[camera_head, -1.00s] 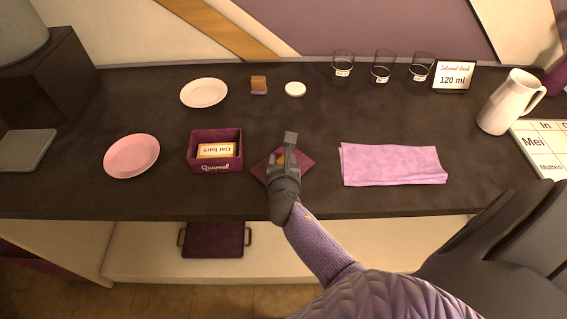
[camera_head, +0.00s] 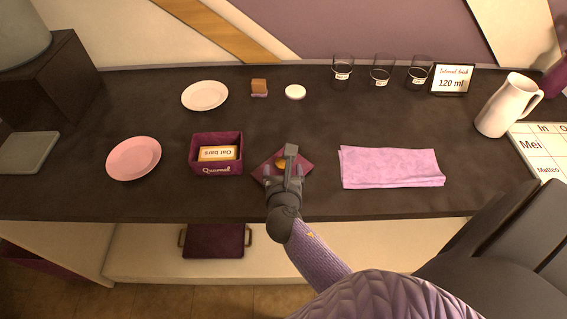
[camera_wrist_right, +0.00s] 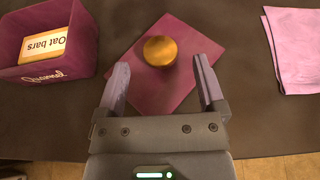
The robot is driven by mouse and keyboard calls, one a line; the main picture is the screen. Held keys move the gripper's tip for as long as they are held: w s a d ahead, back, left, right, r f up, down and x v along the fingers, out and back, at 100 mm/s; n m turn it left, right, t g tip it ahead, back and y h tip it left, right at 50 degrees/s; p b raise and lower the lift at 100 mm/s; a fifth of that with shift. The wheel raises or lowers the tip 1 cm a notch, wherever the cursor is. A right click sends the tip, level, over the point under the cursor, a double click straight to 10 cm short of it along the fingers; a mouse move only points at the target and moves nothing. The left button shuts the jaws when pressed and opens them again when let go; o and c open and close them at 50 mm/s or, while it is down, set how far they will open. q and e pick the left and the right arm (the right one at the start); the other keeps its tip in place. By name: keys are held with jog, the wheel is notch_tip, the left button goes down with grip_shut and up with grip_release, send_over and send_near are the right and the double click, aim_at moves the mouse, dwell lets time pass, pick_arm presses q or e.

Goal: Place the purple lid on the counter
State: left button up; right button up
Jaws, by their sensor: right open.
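The purple lid (camera_head: 302,163) is a flat square with a round gold knob (camera_wrist_right: 160,51). It lies on the dark counter (camera_head: 240,200), turned at an angle, between the purple box and the pink cloth. In the right wrist view the lid (camera_wrist_right: 178,88) shows almost whole, with the knob ahead of the fingertips. My right gripper (camera_wrist_right: 163,75) is open and empty, its two fingers spread above the lid and apart from the knob. In the head view the right gripper (camera_head: 289,160) covers part of the lid. My left gripper is not in view.
A purple box (camera_head: 216,168) with an oat bars packet stands left of the lid. A folded pink cloth (camera_head: 390,167) lies to the right. Plates (camera_head: 134,158), glasses (camera_head: 381,70), a sign and a white pitcher (camera_head: 507,107) stand around.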

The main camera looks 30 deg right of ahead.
jog(key=p+v, duration=0.1)
jog(key=v, duration=0.7)
jog(key=shift+s+a+r, duration=0.15)
jog(key=shift+s, duration=0.15)
jog(key=s+a+f+m+g+y, duration=0.1)
jog(key=s+f+m+g+y, duration=0.2)
jog(key=f, duration=0.5)
jog(key=s+a+f+m+g+y, duration=0.1)
jog(key=s+a+f+m, duration=0.1)
jog(key=s+f+m, duration=0.35)
jog(key=s+d+f+m+g+y, duration=0.1)
jog(key=s+f+m+g, duration=0.2)
jog(key=s+f+m, duration=0.4)
jog(key=s+d+f+m+g+y, duration=0.1)
jog(key=s+f+m+g+y, duration=0.1)
jog(key=s+f+m, duration=0.5)
jog(key=s+m+g, duration=0.1)
jog(key=s+m, duration=0.3)
jog(key=s, duration=0.1)
jog(key=shift+s+d+g, duration=0.25)
jog(key=shift+d+g, duration=0.05)
jog(key=shift+d, duration=0.05)
